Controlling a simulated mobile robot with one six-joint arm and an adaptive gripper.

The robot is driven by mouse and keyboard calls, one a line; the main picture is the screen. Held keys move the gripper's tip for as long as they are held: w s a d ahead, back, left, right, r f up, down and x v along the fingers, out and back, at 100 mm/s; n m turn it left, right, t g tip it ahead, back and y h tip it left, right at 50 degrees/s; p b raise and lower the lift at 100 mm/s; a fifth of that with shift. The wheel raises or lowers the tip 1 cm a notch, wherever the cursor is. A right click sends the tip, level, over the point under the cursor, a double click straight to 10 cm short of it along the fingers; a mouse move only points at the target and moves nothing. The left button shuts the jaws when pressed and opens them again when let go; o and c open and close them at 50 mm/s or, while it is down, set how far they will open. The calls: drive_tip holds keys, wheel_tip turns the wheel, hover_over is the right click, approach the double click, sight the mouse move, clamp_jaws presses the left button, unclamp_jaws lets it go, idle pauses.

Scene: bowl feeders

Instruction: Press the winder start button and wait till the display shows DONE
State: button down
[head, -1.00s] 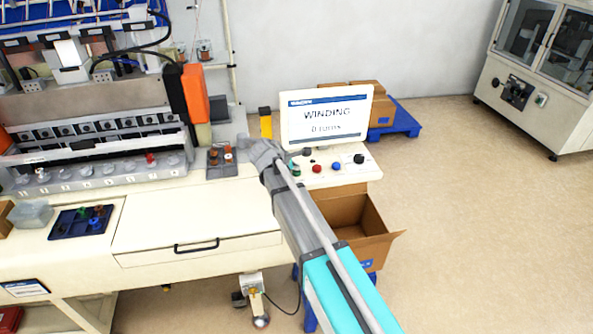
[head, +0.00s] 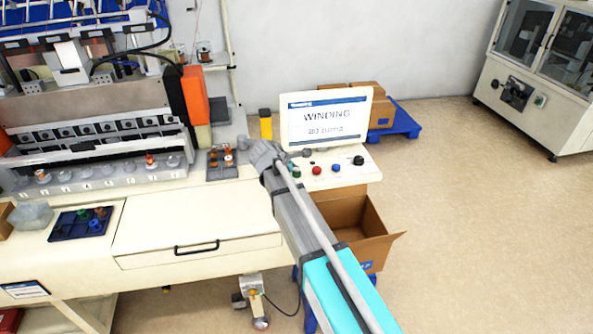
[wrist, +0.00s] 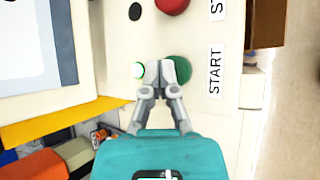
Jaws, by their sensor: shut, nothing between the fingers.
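The winder's display (head: 327,117) stands at the right end of the machine and reads "WINDING" with a smaller line about turns below. The green start button (wrist: 179,70) sits beside the "START" label (wrist: 214,70) in the wrist view; it also shows small in the head view (head: 297,172). My gripper (wrist: 161,66) is shut and empty, with its fingertips over the left edge of the green button. I cannot tell whether they touch it. In the head view my gripper (head: 263,150) is at the left end of the control panel.
Red (head: 317,170), blue (head: 336,168) and black (head: 358,160) controls line the panel to the right. The winding heads (head: 90,130) are at left. An open cardboard box (head: 365,225) stands below the panel. The floor at right is clear.

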sight(320, 175)
drive_tip(key=shift+r+p, duration=0.65)
drive_tip(key=shift+r, duration=0.2)
wheel_tip(320, 175, up, 5)
drive_tip(key=p, duration=0.5)
idle(0.9)
drive_tip(key=s+d+f+m+g+y+b, duration=0.2)
drive_tip(key=s+d+f+m+b, duration=0.4)
drive_tip(key=s+d, duration=0.5)
drive_tip(key=s+d+f+m+g+y+b, duration=0.3)
drive_tip(key=s+d+f+m+g+b, duration=0.2)
drive_tip(key=s+d+f+m, duration=0.6)
drive_tip(key=s+d+m+b, duration=0.1)
drive_tip(key=s+m, duration=0.1)
drive_tip(key=s, duration=0.1)
drive_tip(key=shift+s+d+f+y, duration=0.15)
drive_tip(key=shift+s+f+y, duration=0.15)
idle(2.7)
